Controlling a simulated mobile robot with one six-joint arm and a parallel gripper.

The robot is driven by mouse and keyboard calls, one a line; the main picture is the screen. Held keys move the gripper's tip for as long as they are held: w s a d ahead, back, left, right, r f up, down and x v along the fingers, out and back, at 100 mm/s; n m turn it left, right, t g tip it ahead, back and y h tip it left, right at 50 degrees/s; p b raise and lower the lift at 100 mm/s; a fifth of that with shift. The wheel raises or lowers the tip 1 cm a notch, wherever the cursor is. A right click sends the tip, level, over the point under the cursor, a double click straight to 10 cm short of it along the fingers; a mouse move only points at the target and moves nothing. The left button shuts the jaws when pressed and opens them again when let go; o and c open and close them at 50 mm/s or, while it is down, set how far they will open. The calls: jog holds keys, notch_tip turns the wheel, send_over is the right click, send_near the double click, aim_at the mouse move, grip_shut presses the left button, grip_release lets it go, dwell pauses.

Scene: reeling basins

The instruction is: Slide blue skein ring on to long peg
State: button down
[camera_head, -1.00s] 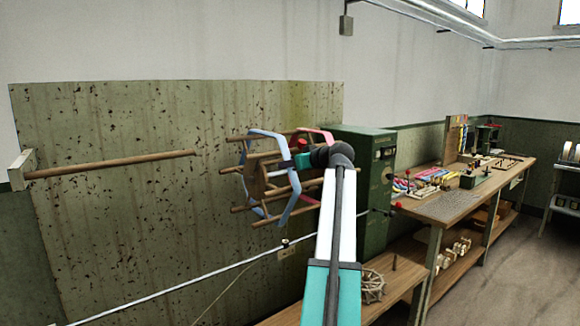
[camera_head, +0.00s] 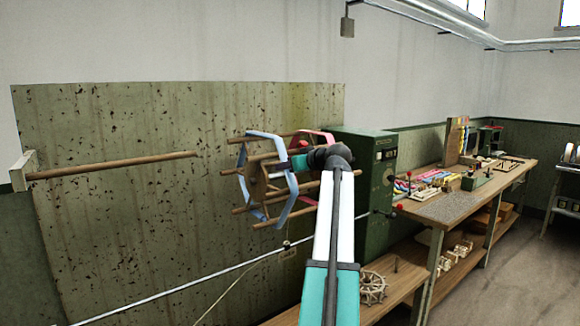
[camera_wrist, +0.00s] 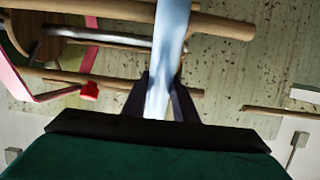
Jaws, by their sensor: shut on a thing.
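The blue skein ring (camera_head: 290,203) is an angular pale-blue hoop around the wooden rods of the reel (camera_head: 257,185), left of the green machine. My gripper (camera_head: 296,161) is shut on the ring's upper right side. In the wrist view, the dark fingers of my gripper (camera_wrist: 161,95) close on the blue ring (camera_wrist: 171,38), which runs up between them. The long peg (camera_head: 115,165) is a bare wooden rod sticking out to the right from a pale block (camera_head: 26,171) at far left. It is well apart from the ring.
A pink-red ring (camera_head: 324,136) sits behind on the reel, close to my gripper. The green machine (camera_head: 375,150) stands just right. A workbench (camera_head: 455,206) with colored skeins runs along the right. The space between the reel and long peg is free in front of the speckled panel.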

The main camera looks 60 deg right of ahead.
jog(key=shift+w+a, duration=0.3)
jog(key=shift+a, duration=0.7)
jog(key=shift+w+a, duration=0.3)
jog(key=shift+a, duration=0.45)
jog(key=shift+w+a, duration=0.25)
jog(key=shift+a, duration=0.65)
jog(key=shift+w+a+r, duration=0.1)
jog(key=shift+w+a, duration=0.2)
jog(key=shift+a, duration=0.5)
jog(key=shift+w+a, duration=0.25)
jog(key=shift+a, duration=0.6)
jog(key=shift+w+a, duration=0.3)
jog(key=shift+a, duration=0.5)
jog(key=shift+w+a, duration=0.25)
jog(key=shift+a, duration=0.65)
